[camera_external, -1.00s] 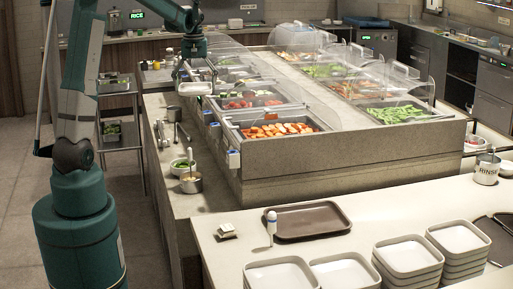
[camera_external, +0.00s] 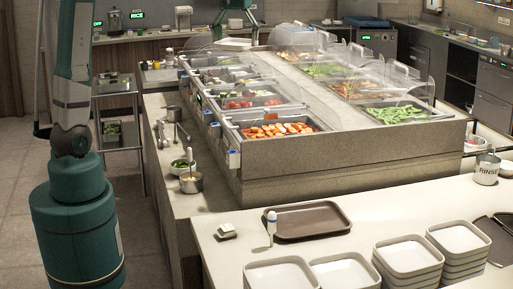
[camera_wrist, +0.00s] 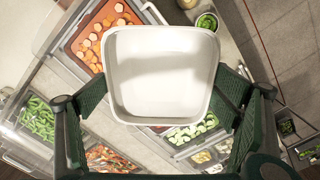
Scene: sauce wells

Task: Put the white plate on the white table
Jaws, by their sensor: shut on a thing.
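The white plate (camera_wrist: 162,70), square with rounded corners and a raised rim, is held by my gripper (camera_wrist: 163,88) in the wrist view. The green fingers press on its left and right sides, and the plate is empty. Below it in that view are the food pans of the salad bar.
Clear sneeze guards (camera_external: 270,85) rise over the salad bar. A small pot (camera_external: 191,183) and a green bowl (camera_external: 181,166) stand on its left ledge.

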